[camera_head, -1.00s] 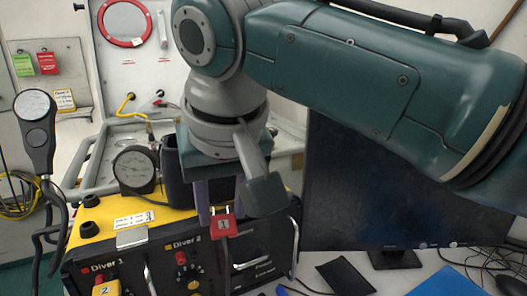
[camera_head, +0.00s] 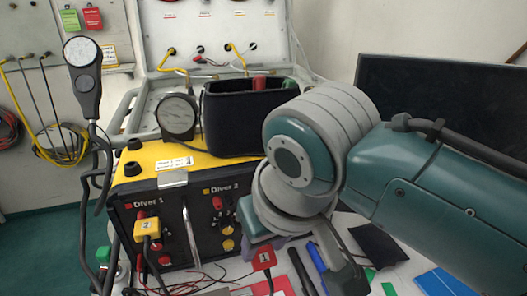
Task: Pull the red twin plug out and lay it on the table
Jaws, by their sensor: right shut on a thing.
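The red twin plug (camera_head: 263,260), marked with a white label, is in front of the panel's lower right and low over the table. My right gripper (camera_head: 268,246) is shut on it from above; its wrist hides most of the fingers. The plug looks clear of the panel, but I cannot tell whether it touches the table. The yellow-topped diver air panel (camera_head: 125,215) shows Diver 1 and Diver 2 sections. A yellow twin plug (camera_head: 147,229) sits at Diver 1. The table (camera_head: 345,222) is partly hidden by my right arm. My left gripper is not in view.
A red sheet (camera_head: 275,286) and several pens (camera_head: 302,270) lie near the plug. A black pad (camera_head: 378,243) and a blue sheet (camera_head: 440,283) lie to the right. A dark monitor (camera_head: 440,85) stands behind. A black pouch (camera_head: 235,118) and a gauge (camera_head: 178,115) are on the panel.

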